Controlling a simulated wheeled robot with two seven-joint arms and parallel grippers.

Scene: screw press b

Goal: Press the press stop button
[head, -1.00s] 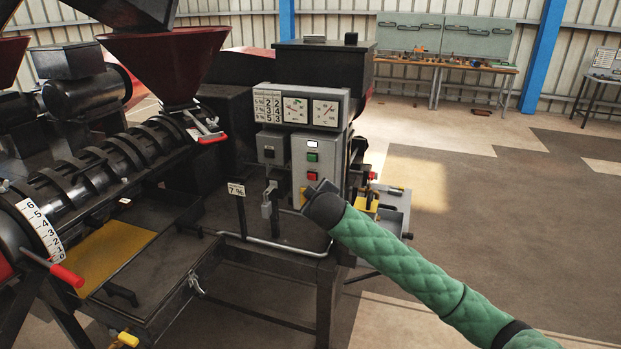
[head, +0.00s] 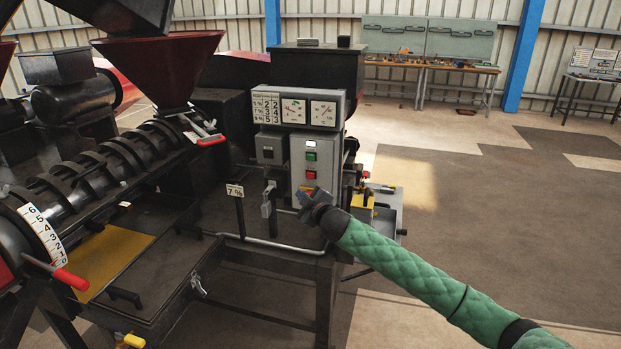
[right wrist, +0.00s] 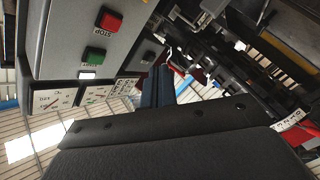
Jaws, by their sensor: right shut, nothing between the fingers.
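The red press stop button (head: 311,174) is on the grey control box (head: 298,160), below a green button (head: 311,156). In the right wrist view the red stop button (right wrist: 111,18), with a STOP label beside it, shows at the top left, and the green start button (right wrist: 94,54) below it. My right gripper (head: 305,198) is shut and empty. It is just below the red button in the head view and does not cover it. Its fingers (right wrist: 159,82) also show in the right wrist view, to the right of the box face, apart from the button. My left gripper is out of view.
Two gauges (head: 309,111) sit above the control box. A lever with a grey handle (head: 267,199) stands left of my right gripper. A yellow and grey unit (head: 367,203) is behind it on the right. The floor at the right is open.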

